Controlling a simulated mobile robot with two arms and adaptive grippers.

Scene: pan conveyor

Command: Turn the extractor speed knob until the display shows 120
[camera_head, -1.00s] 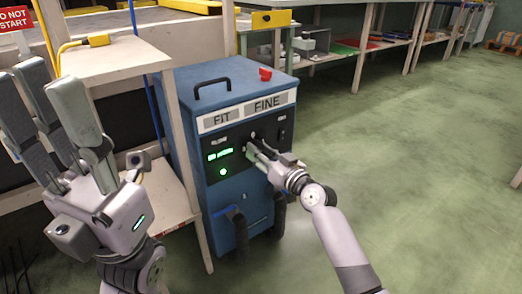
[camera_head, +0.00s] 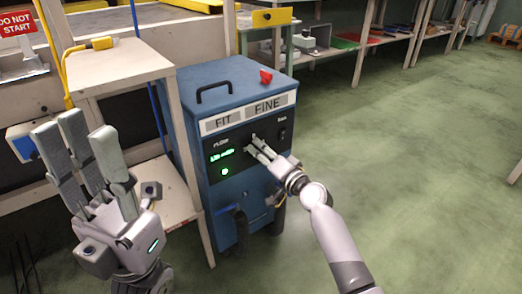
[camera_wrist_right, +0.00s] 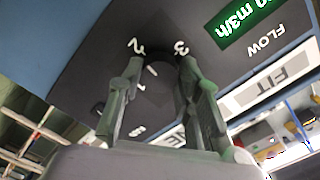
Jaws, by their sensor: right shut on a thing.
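The blue extractor (camera_head: 232,90) stands at the middle of the head view. Its black panel has a green lit display (camera_head: 222,155), too small to read there. In the right wrist view the display (camera_wrist_right: 249,20) is cut by the frame edge and shows a last digit like 0 before "m3/h". My right gripper (camera_head: 254,142) is at the panel. In the wrist view its fingers (camera_wrist_right: 160,70) are shut on the dark round speed knob (camera_wrist_right: 152,92), with 2 and 3 marked around it. My left gripper (camera_head: 85,140) is raised, empty, fingers apart, left of the extractor.
A red switch (camera_head: 266,77) sits on top of the extractor beside a black handle (camera_head: 213,88). A light wooden table (camera_head: 115,65) with a shelf (camera_head: 165,200) stands close to my left gripper. The green floor at the right is clear.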

